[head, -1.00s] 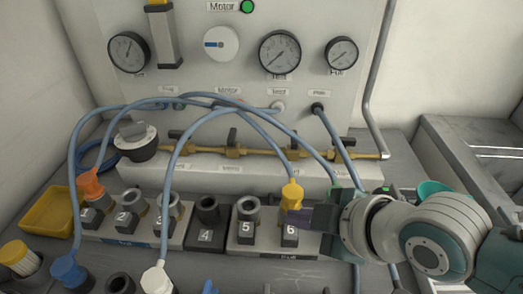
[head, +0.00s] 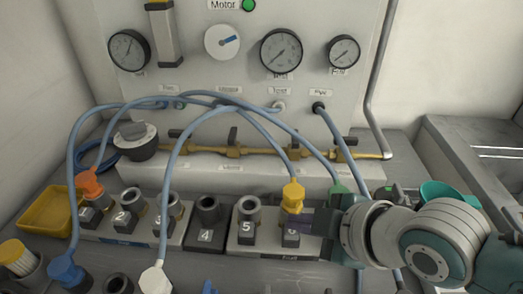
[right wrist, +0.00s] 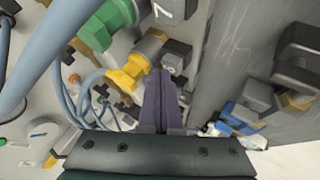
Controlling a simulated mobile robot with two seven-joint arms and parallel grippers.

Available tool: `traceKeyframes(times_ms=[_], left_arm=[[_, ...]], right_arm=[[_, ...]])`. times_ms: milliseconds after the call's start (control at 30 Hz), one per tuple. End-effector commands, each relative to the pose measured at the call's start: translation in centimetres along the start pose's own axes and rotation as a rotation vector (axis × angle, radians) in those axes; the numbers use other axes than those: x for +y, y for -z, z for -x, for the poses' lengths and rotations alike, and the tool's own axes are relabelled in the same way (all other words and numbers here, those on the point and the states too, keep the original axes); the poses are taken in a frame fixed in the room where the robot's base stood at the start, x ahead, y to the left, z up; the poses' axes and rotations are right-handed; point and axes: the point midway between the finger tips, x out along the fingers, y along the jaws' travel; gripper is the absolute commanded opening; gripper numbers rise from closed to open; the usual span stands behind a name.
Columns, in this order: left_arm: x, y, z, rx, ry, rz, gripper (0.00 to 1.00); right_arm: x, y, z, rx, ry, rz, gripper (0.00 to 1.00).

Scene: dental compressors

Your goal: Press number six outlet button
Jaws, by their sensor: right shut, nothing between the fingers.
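My right gripper (head: 302,222) is shut and empty, coming in from the right. Its purple fingertips overlap the upper right part of the block; I cannot tell whether they touch it. In the right wrist view, the shut fingers (right wrist: 161,88) point at a dark block (right wrist: 178,56) beside the yellow connector (right wrist: 130,73). My left gripper is not in view.
The number five outlet (head: 247,228) stands close on the left, with number four (head: 207,237) beyond it. Blue hoses arch over the outlets. A green connector (head: 339,197) is just right, partly behind my gripper. The gauge panel (head: 180,70) rises behind.

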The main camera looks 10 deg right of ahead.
Motion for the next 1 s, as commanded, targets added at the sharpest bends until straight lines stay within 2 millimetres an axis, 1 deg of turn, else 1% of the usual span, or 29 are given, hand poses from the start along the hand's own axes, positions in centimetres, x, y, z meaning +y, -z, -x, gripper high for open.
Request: traceKeyframes(times_ms=[400, 667, 833, 1000], left_arm=[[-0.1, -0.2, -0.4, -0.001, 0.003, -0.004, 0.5], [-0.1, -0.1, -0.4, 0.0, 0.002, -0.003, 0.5], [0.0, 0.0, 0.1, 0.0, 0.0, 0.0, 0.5], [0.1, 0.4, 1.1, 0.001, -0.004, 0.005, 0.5]], right_arm=[[-0.3, -0.3, -0.4, -0.001, 0.0, 0.0, 0.0], [-0.3, -0.3, -0.3, -0.001, 0.001, 0.0, 0.0], [0.0, -0.1, 0.0, -0.002, 0.001, 0.0, 0.0], [0.5, 0.4, 0.7, -0.002, 0.001, 0.0, 0.0]])
